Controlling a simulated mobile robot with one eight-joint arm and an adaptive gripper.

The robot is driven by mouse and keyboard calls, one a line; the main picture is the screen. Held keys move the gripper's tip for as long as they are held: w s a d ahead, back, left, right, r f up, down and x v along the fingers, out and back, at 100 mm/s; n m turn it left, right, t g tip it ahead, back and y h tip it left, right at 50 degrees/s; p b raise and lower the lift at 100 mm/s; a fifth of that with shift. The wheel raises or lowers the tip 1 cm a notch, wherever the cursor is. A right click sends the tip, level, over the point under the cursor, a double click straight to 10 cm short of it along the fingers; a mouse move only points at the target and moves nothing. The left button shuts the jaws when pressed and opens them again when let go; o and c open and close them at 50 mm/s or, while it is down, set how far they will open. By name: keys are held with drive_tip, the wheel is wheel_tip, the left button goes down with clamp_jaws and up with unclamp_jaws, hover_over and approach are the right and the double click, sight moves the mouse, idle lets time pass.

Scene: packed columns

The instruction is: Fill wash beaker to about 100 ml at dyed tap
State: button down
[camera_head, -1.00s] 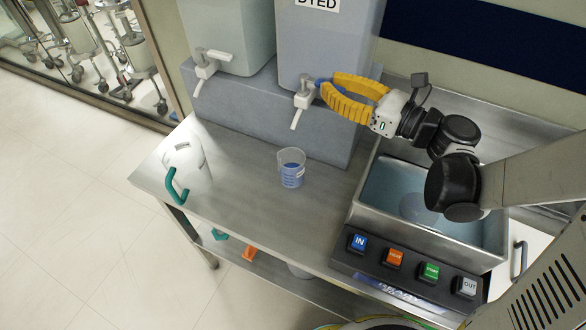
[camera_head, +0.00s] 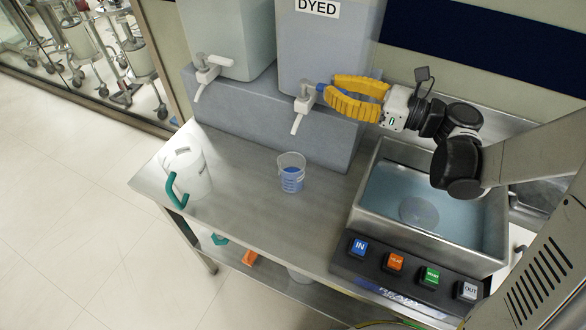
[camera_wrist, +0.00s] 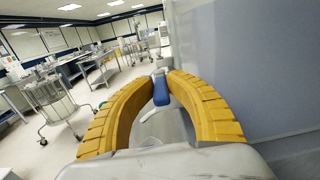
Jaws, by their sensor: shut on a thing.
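The wash beaker (camera_head: 291,173) is clear and stands upright on the steel bench, below and in front of the dyed tap, with blue liquid in its lower part. The dyed container (camera_head: 325,45) is a large grey-blue tank on a raised block, labelled DYED. Its white tap (camera_head: 304,105) has a blue lever at the side. My gripper (camera_head: 324,92) has yellow ribbed fingers shut on the blue tap lever (camera_wrist: 161,90), which shows between the fingertips in the wrist view. I cannot make out a stream from the spout or the exact level against the beaker's marks.
A second container (camera_head: 228,38) with its own tap (camera_head: 211,69) stands to the left. A white jug (camera_head: 188,172) with a teal handle is at the bench's left end. A water-filled steel basin (camera_head: 432,256) and a button panel (camera_head: 345,267) are at the right.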

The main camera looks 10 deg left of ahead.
drive_tip(key=shift+s+a, duration=0.1)
drive_tip(key=shift+s, duration=0.05)
drive_tip(key=c, duration=1.3)
unclamp_jaws()
drive_tip(key=shift+a, duration=0.1)
drive_tip(key=shift+c, duration=0.2)
drive_tip(key=shift+b+v, duration=0.4)
drive_tip(key=shift+v, duration=3.15)
